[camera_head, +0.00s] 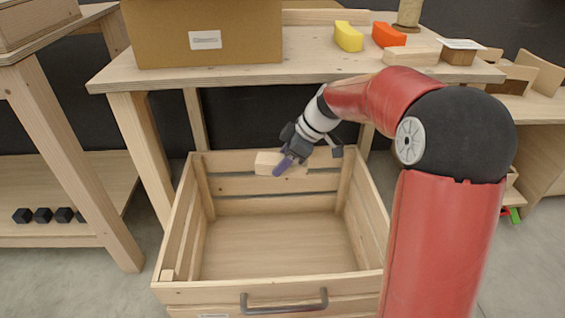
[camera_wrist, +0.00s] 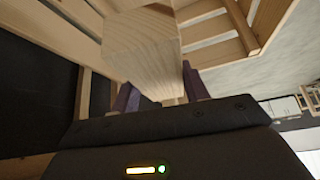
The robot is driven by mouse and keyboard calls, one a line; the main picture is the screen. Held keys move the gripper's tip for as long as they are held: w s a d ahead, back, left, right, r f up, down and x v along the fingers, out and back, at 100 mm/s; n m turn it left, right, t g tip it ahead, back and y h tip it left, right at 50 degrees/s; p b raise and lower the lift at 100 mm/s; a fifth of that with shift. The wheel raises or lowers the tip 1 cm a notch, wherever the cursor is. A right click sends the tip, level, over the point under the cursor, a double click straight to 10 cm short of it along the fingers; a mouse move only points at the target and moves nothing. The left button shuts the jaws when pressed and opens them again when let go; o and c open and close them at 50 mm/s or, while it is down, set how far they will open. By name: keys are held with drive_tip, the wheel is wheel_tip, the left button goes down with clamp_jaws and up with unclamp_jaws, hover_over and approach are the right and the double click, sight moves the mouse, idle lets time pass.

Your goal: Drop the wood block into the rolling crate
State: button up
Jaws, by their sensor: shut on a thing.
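The wood block (camera_head: 268,163) is pale and held in my gripper (camera_head: 285,166), over the far part of the rolling crate. In the wrist view the block (camera_wrist: 145,55) sits between the purple fingers of my gripper (camera_wrist: 158,92). The rolling crate (camera_head: 270,294) is a slatted wooden box with a grey handle on its near side. Its visible floor is empty. Slats of the crate (camera_wrist: 222,42) also show behind the block in the wrist view. The crate's wheels are hidden.
A wooden table (camera_head: 330,72) stands behind the crate. It bears a cardboard box (camera_head: 200,30), a yellow piece (camera_head: 348,37) and an orange piece (camera_head: 388,35). A shelf with several black cubes (camera_head: 43,215) is at left. Bare floor shows left of the crate.

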wheel_tip(320, 180, down, 6)
drive_tip(key=b, duration=0.3)
idle(0.3)
drive_tip(key=o, duration=1.1)
drive_tip(key=shift+r, duration=0.15)
drive_tip(key=v, duration=0.7)
drive_tip(key=shift+d+r+p, duration=0.15)
drive_tip(key=shift+r+p, duration=0.05)
drive_tip(key=shift+p, duration=0.1)
